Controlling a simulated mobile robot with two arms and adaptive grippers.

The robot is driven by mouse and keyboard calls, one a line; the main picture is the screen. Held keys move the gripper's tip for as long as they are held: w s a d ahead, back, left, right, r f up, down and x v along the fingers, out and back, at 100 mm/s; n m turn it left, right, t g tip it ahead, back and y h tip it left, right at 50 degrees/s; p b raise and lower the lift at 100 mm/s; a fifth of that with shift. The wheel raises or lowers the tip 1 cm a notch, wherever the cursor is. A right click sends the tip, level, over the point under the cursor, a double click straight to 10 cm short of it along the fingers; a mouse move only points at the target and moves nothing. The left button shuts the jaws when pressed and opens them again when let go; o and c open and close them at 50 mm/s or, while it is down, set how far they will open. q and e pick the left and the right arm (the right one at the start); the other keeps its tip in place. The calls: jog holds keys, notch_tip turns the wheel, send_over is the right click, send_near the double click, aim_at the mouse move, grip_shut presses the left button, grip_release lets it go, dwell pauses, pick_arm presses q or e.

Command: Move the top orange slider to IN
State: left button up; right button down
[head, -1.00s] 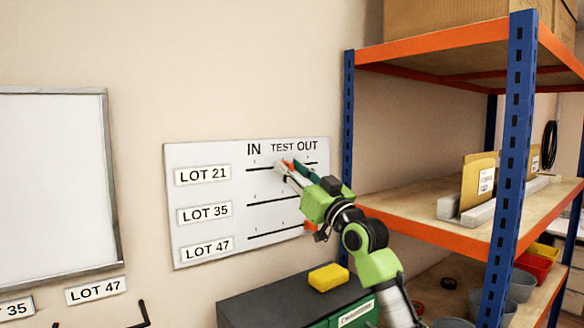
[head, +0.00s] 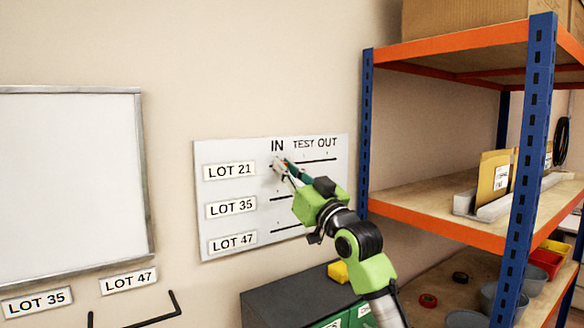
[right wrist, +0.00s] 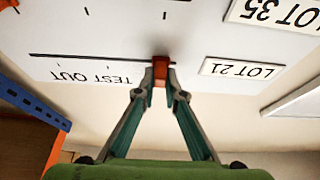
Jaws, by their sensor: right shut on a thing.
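The white board (head: 225,242) hangs on the wall with IN, TEST and OUT headings and rows LOT 21, LOT 35 and LOT 47. My right gripper (head: 279,163) is at the left end of the LOT 21 line, below IN. In the right wrist view, which is upside down, my right gripper (right wrist: 161,84) is shut on the top orange slider (right wrist: 160,70). The slider sits on the black line (right wrist: 90,58), close to its end beside the LOT 21 label (right wrist: 240,69). The IN heading is hidden there. My left gripper is not in view.
A blue and orange shelf rack (head: 440,223) stands close on the right. A dark cabinet (head: 290,300) with a yellow block (head: 338,272) on it is below the board. A whiteboard (head: 70,180) hangs left. My right arm hides parts of the lower rows.

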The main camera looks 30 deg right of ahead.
jog(key=shift+w+f, duration=0.1)
jog(key=shift+f, duration=0.05)
jog(key=c, duration=2.2)
grip_release()
jog(key=shift+a, duration=0.2)
jog(key=shift+o, duration=0.6)
jog(key=shift+a, duration=0.15)
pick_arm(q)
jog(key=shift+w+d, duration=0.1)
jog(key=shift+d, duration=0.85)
pick_arm(e)
jog(key=v, duration=1.2)
jog(key=shift+r, duration=0.2)
